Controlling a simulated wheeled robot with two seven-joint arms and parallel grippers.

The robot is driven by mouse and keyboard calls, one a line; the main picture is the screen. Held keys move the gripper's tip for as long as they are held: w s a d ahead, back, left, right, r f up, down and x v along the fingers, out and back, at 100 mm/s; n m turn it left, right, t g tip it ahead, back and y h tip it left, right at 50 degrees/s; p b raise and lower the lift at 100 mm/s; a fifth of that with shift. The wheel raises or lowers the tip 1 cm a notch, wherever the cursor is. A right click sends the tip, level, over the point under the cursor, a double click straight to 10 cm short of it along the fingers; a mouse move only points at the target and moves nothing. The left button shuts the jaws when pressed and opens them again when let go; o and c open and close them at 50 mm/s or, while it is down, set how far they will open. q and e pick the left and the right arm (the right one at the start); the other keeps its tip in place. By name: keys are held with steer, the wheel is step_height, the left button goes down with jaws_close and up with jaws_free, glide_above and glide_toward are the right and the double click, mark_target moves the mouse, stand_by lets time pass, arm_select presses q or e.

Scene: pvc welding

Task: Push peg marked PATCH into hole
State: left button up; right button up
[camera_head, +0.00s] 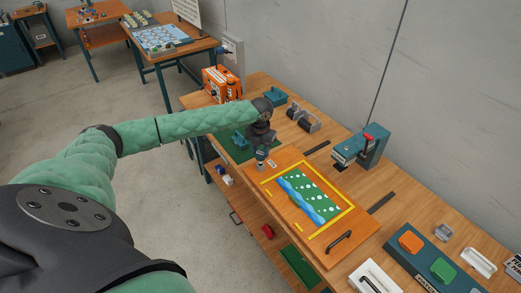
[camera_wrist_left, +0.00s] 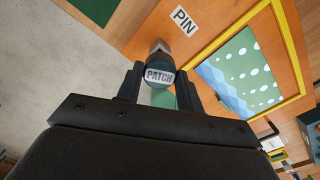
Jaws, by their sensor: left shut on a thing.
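In the left wrist view my left gripper (camera_wrist_left: 160,88) is shut on the peg marked PATCH (camera_wrist_left: 159,76), whose label faces the camera between the two fingers. In the head view the grey peg (camera_head: 260,167) shows small below the fingers, at the board's edge. The hole is hidden; I cannot tell whether the peg is in it. A PIN label (camera_wrist_left: 184,20) lies on the board beside the peg. My right gripper is not in view.
A yellow frame (camera_head: 345,212) surrounds a blue and green dotted sheet (camera_head: 308,200) on the board. A black handle (camera_head: 338,242) stands at its near right. A teal press with a red knob (camera_head: 364,146) stands behind. An orange case (camera_head: 221,84) sits at the bench's far end.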

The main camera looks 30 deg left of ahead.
mark_target(260, 153)
arm_select(q)
steer(key=shift+f+b, duration=0.45)
steer(key=shift+f, duration=1.25)
steer(key=o, duration=1.2)
steer(key=shift+c, duration=0.2)
